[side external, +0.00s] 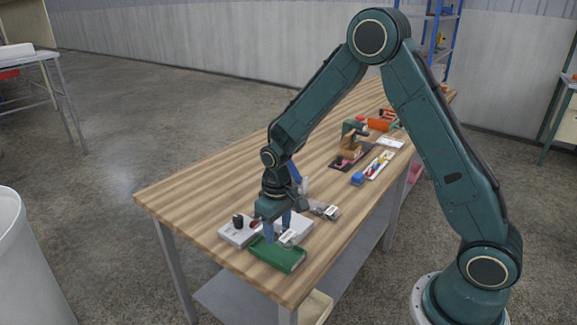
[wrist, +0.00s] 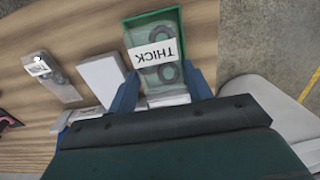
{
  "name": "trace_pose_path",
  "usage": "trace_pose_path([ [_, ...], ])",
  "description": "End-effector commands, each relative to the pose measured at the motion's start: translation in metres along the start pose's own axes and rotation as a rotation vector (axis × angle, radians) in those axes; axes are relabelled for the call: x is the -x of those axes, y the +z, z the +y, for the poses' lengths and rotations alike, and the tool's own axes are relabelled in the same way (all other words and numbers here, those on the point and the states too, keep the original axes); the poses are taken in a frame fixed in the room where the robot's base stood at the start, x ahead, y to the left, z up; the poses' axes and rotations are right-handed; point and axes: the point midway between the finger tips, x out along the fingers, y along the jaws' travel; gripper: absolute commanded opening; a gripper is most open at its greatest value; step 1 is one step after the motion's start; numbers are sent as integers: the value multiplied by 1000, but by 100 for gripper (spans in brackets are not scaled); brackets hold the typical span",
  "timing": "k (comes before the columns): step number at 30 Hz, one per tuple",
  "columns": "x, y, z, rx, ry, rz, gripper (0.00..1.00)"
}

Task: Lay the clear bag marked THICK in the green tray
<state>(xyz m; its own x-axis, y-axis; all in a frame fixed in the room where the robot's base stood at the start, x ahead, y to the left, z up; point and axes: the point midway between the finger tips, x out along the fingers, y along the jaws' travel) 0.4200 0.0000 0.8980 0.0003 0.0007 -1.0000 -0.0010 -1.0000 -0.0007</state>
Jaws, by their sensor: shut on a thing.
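The clear bag marked THICK (wrist: 153,53) holds dark rings and has a white label. My gripper (wrist: 160,80) is shut on this bag, with one blue finger on each side of it in the wrist view. The bag overlaps the green tray (wrist: 133,24) in that view. In the side view my gripper (side external: 279,236) is low over the back edge of the green tray (side external: 278,257), with the bag (side external: 289,238) at its fingers. I cannot tell whether the bag touches the tray floor.
Another clear bag with a label (side external: 325,210) lies behind the tray; it also shows in the wrist view (wrist: 52,78). Pale boxes (side external: 238,233) stand close to the tray. A parts tray (side external: 380,165) and tools lie farther along the wooden table (side external: 190,190). The table's near left is clear.

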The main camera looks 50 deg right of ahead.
Motion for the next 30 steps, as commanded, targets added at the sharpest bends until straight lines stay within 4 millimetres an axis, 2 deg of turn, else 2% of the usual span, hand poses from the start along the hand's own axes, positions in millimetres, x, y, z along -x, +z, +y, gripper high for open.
trace_pose_path([
  [14, -40, 1, 0, 0, 0, -2, 24],
  [30, -47, 0, 0, 0, 0, -1, 24],
])
